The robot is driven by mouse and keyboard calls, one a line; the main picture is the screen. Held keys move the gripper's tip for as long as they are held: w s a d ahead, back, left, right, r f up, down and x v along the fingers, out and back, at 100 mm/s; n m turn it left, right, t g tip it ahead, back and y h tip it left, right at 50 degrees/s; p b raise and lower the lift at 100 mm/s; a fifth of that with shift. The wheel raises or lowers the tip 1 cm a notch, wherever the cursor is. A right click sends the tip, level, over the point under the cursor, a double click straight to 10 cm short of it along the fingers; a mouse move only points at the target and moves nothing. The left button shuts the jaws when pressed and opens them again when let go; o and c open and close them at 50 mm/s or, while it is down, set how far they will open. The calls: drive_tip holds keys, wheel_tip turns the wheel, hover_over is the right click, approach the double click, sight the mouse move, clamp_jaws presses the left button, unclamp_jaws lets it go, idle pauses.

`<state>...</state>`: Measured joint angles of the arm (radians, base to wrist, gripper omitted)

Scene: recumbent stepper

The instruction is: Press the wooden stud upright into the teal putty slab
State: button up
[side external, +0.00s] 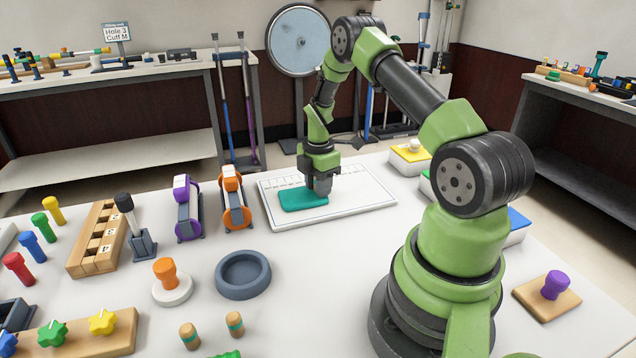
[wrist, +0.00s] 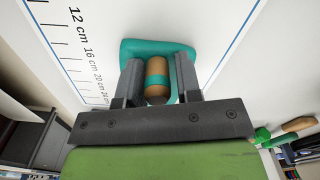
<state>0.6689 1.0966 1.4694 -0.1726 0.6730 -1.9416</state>
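The teal putty slab (side external: 299,201) lies flat on a white board with a ruled scale. It also shows in the wrist view (wrist: 133,48), behind my fingers. My gripper (side external: 319,191) points down over the slab's right part in the side view. In the wrist view a wooden stud (wrist: 157,69) with a teal band sits between my two fingers, and they look closed on it. The stud is roughly in line with the fingers. In the side view the fingers hide it. I cannot tell whether its lower end touches the putty.
The white board (side external: 373,198) is clear to the right. Two similar banded studs (side external: 235,323) stand at the front. A grey ring dish (side external: 243,274), an orange knob on a white base (side external: 168,280), and orange (side external: 233,198) and purple (side external: 187,208) devices stand to the left.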

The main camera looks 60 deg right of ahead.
drive_tip(key=shift+o, duration=1.3)
drive_tip(key=shift+r, duration=0.1)
drive_tip(key=shift+w+r, duration=0.1)
drive_tip(key=shift+r, duration=0.15)
wheel_tip(320, 180, up, 16)
drive_tip(key=shift+r, duration=0.2)
